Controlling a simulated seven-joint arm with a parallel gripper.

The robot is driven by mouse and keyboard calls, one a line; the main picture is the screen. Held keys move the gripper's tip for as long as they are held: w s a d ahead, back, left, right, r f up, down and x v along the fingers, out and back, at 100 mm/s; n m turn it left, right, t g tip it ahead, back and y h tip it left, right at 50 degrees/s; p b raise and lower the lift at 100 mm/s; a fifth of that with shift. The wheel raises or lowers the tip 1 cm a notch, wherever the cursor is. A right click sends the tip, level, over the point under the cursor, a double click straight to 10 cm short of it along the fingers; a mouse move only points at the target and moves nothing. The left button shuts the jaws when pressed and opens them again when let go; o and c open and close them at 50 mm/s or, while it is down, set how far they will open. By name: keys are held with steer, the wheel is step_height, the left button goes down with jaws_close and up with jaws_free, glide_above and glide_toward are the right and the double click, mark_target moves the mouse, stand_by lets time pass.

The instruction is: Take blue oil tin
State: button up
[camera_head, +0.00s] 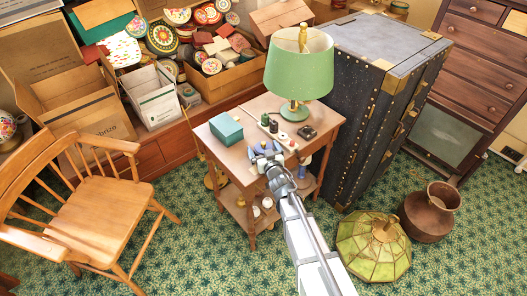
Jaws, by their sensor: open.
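My gripper (265,157) is over the front part of the small wooden side table (230,158), and its jaws are open. A small blue object (258,147) shows right at the fingertips and may be the blue oil tin. It is partly hidden by the gripper, and I cannot tell whether it lies between the fingers or just beyond them. A teal box (226,128) sits on the table to the left of the gripper, apart from it.
A green-shaded lamp (299,65) stands at the table's back right. A tray of small dark and light items (277,130) and a dark small object (307,132) lie near its base. A big trunk (365,90) borders the right. A wooden chair (95,210) stands left.

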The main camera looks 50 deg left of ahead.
steer(key=c, duration=1.1)
steer(key=shift+r, duration=0.15)
